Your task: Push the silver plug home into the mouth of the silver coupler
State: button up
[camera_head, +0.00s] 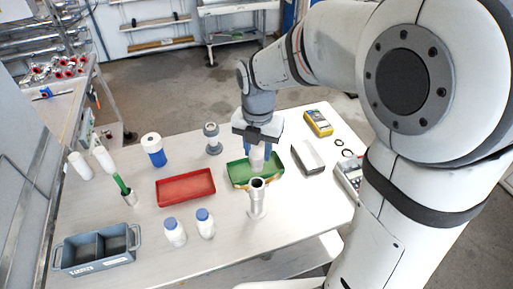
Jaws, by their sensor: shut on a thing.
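The silver coupler (257,207) stands upright on the white table, a pale silver tube with its dark open mouth facing up. My gripper (259,158) points down from above and is shut on the silver plug (257,160), a short pale cylinder between its blue fingers. In the picture the plug shows just above the coupler's mouth, with a small gap between them. I cannot tell from this one view how well the two line up in depth. The fingers hide the sides of the plug.
A green tray (236,172) lies right behind the coupler, a red tray (185,187) to its left. Two white bottles with blue caps stand front left (174,232). A grey metal box (307,157) and a yellow meter (318,123) lie right. The table around the coupler's foot is clear.

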aim_at(258, 163)
jog(key=shift+f+b, duration=1.9)
jog(key=shift+f, duration=0.75)
jog(key=shift+f+b, duration=1.8)
jog(key=shift+f, duration=0.5)
jog(key=o, duration=1.1)
jog(key=shift+c, duration=0.2)
jog(key=shift+r, duration=0.15)
notch_tip(258, 163, up, 8)
jog(key=shift+f, duration=0.15)
jog(key=shift+s+d+m, duration=0.3)
jog(key=shift+d+m, duration=0.1)
jog(key=shift+m, duration=0.3)
jog(key=s+d+m+t, duration=0.1)
jog(key=s+d+m, duration=0.2)
jog(key=m, duration=0.7)
jog(key=s+d+m+t, duration=0.1)
jog(key=s+d+m, duration=0.3)
jog(key=m, duration=0.6)
jog(key=s+d+f+m+t, duration=0.1)
jog(key=s+d+m, duration=0.3)
jog(key=m, duration=0.6)
jog(key=shift+s, duration=0.7)
